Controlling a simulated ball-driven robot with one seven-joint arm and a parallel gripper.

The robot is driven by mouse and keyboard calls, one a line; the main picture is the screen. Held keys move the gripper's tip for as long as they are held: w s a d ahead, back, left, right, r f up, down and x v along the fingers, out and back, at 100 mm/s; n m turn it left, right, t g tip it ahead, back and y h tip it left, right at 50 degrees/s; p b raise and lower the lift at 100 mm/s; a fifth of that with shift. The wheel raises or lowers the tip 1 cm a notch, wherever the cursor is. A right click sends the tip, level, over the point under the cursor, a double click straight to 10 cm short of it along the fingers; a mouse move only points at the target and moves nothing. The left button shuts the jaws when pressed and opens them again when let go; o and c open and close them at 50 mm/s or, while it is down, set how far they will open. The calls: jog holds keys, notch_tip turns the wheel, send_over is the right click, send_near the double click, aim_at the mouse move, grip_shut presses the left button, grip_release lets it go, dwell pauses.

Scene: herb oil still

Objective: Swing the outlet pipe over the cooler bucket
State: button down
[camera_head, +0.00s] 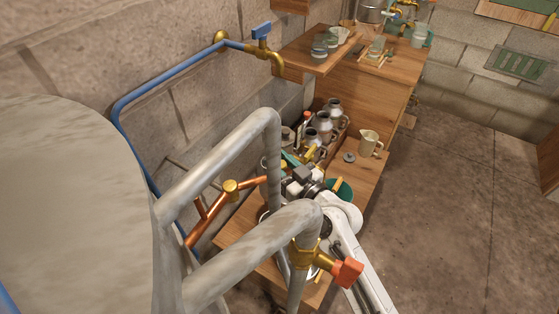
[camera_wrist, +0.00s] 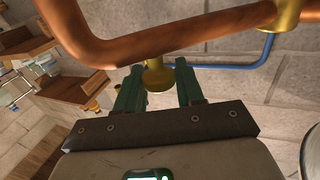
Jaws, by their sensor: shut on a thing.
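The copper outlet pipe (camera_wrist: 190,42) runs across the top of the wrist view, bends at the left and passes through a brass collar at the right. A brass knob (camera_wrist: 157,76) sits below it, between the teal fingers of my gripper (camera_wrist: 158,88), which is shut on it. In the head view the copper pipe (camera_head: 213,207) has a brass joint and runs toward my gripper (camera_head: 289,161), partly hidden behind grey pipes. A dark green bucket (camera_head: 340,189) stands beside my wrist; I cannot tell if it is the cooler bucket. The pipe's outlet end is hidden.
The big grey still (camera_head: 75,200) and its thick pipes fill the left front. A red-handled tap (camera_head: 346,272) hangs near my arm. Metal cans (camera_head: 322,125) and a cream jug (camera_head: 369,142) stand on the wooden bench beyond. The floor (camera_head: 450,220) at right is clear.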

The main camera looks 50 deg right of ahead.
jog(key=c, duration=0.8)
grip_release()
jog(key=shift+s+a+f+b, duration=0.15)
jog(key=shift+s+b, duration=0.2)
jog(key=shift+s, duration=0.2)
jog(key=s+a+b, duration=0.1)
jog(key=s+b, duration=0.2)
jog(key=s, duration=0.6)
jog(key=shift+s+a, duration=0.15)
jog(key=shift+s, duration=0.15)
